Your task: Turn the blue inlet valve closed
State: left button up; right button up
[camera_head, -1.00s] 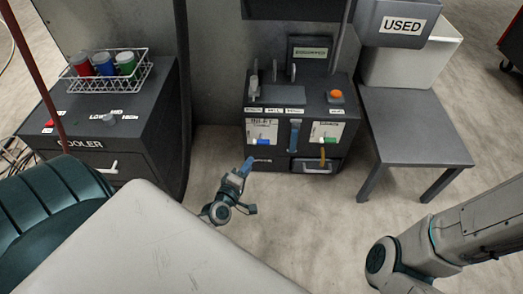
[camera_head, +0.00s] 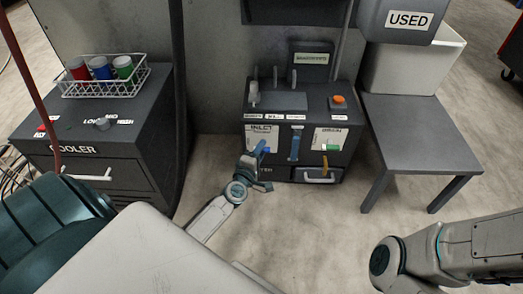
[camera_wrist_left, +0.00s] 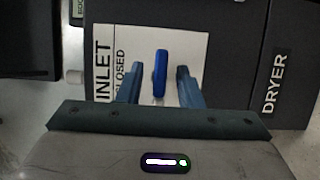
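The blue inlet valve handle (camera_wrist_left: 160,73) sits on a white panel marked INLET and CLOSED (camera_wrist_left: 111,60) in the left wrist view. Its long side runs along the printed lines. My left gripper (camera_wrist_left: 158,85) is open, with one finger on each side of the handle in the picture. Gaps show on both sides; I cannot tell whether the tips reach around it in depth. In the head view, my left gripper (camera_head: 258,156) is in front of the INLET panel (camera_head: 257,132) and covers most of the handle. My right gripper is out of view.
The dryer box also carries a green handle (camera_head: 331,147), a blue-grey vertical strip (camera_head: 295,145) and an orange button (camera_head: 338,99). A grey table (camera_head: 415,120) stands at right, the cooler cabinet (camera_head: 100,150) at left.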

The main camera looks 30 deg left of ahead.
pick_arm(q)
jog(key=shift+w, duration=0.3)
grip_shut()
